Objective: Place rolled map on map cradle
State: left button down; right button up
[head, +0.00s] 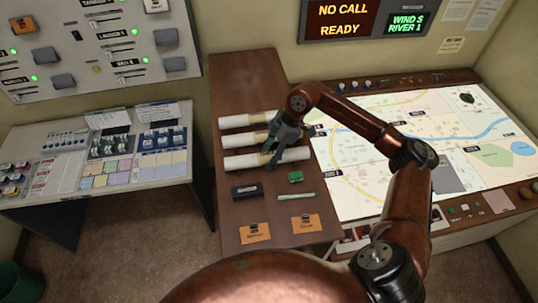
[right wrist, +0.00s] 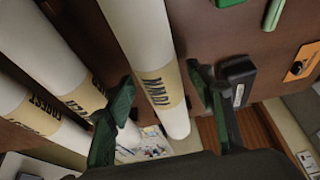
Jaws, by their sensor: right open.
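Three white rolled maps with tan label bands lie side by side on the brown desk: the far one (head: 240,121), the middle one (head: 236,141) and the near one (head: 295,155). My right gripper (head: 271,152) is over the near roll, around its label band. In the right wrist view its open fingers (right wrist: 160,82) lie on either side of the near roll (right wrist: 140,35), with no grip on it. The middle roll (right wrist: 40,45) is beside the left finger. I cannot clearly make out a map cradle. My left gripper is out of view.
A black box (head: 245,192), a green object (head: 295,176), a pale green stick (head: 296,197) and two orange cards (head: 255,233) (head: 307,223) lie on the desk near the rolls. The lit map table (head: 400,120) is to the right. A sloped console (head: 60,190) is to the left.

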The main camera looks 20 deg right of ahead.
jog(key=b+v, duration=0.3)
jog(key=v, duration=0.9)
jog(key=shift+r, duration=0.25)
